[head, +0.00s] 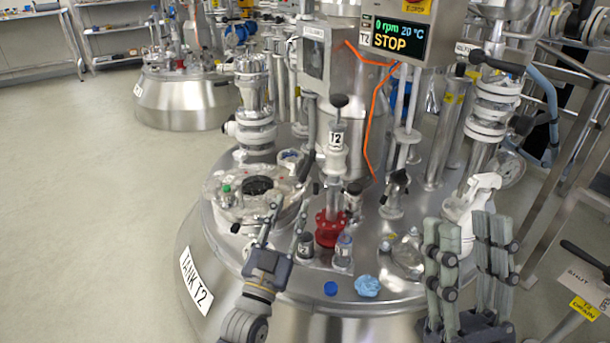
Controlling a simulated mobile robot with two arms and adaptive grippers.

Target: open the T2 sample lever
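The T2 sample device (337,160) stands upright on the tank lid, with a white T2 label, a black knob (339,100) on top and a red base (328,231). I cannot tell for certain which part is the lever; a dark grey bar beside the label may belong to it. My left gripper (288,212) is open and empty, left of the red base, its fingers pointing up and away. My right gripper (462,226) is open and empty at the lower right, well apart from the device.
Two small vials (343,251) (305,245) stand before the red base. A blue cap (330,288) and crumpled blue item (367,286) lie near the front rim. A white spray bottle (478,199) stands behind my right gripper. A round hatch (235,190) is left. The display (398,37) reads STOP.

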